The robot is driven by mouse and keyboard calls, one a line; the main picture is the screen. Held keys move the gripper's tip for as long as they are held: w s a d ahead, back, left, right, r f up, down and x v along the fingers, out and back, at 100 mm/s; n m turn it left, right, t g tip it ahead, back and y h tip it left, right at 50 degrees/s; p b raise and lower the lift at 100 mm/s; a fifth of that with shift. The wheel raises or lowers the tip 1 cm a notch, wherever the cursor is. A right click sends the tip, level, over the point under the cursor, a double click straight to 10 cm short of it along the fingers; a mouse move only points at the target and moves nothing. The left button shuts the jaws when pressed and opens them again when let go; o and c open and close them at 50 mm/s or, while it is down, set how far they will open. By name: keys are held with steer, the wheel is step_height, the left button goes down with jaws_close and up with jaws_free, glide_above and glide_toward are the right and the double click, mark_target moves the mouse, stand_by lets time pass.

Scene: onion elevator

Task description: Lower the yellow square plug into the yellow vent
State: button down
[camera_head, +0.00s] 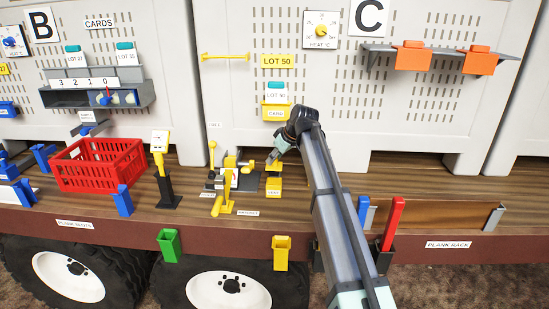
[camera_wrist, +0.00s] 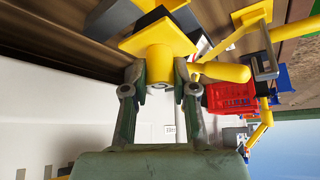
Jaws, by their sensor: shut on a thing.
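The yellow square plug (camera_wrist: 158,56) has a flat square plate and a round knob; in the wrist view its knob is between my fingertips. My gripper (camera_wrist: 160,82) is shut on that knob. In the head view my gripper (camera_head: 272,157) is above the wooden deck, with yellow (camera_head: 273,168) just below it, probably the plug. A yellow block with a small label, which looks like the yellow vent (camera_head: 274,184), stands on the deck directly below. I cannot tell whether the plug touches it. The plug's plate hides the vent's opening in the wrist view.
A yellow and grey latch mechanism (camera_head: 232,178) stands close to the left of the vent. A red crate (camera_head: 100,165) is further left. A yellow bin (camera_head: 276,110) hangs on the panel behind. The deck to the right is mostly clear up to the plank rack (camera_head: 440,215).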

mark_target(278, 167)
steer(key=shift+f+b, duration=1.15)
steer(key=shift+f, duration=1.8)
steer(key=c, duration=0.8)
jaws_free()
steer(key=shift+c, duration=0.2)
